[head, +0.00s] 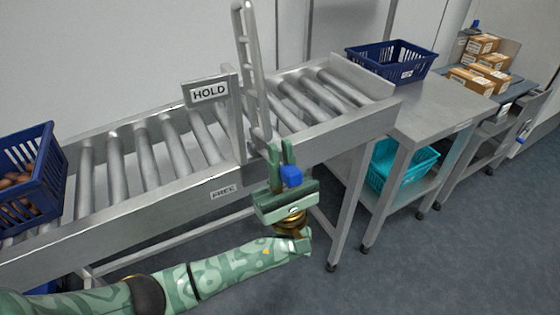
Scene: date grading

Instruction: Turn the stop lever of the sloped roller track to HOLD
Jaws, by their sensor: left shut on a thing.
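The sloped roller track (160,180) runs across the left and middle of the view. A tall slotted grey metal frame (251,75) rises upright beside the HOLD plate. My left gripper (280,152) is at the near rail, right of both labels, shut on the stop lever at its blue knob (291,176). The gripper hides most of the lever, so its exact angle cannot be told. My right gripper is not in view.
A blue crate (40,185) with brown dates is on the track's left end. A steel table (430,103) at right carries an empty blue crate (395,58). A teal crate (410,165) is on its lower shelf. Cartons (480,78) stand farther right. Floor at lower right is clear.

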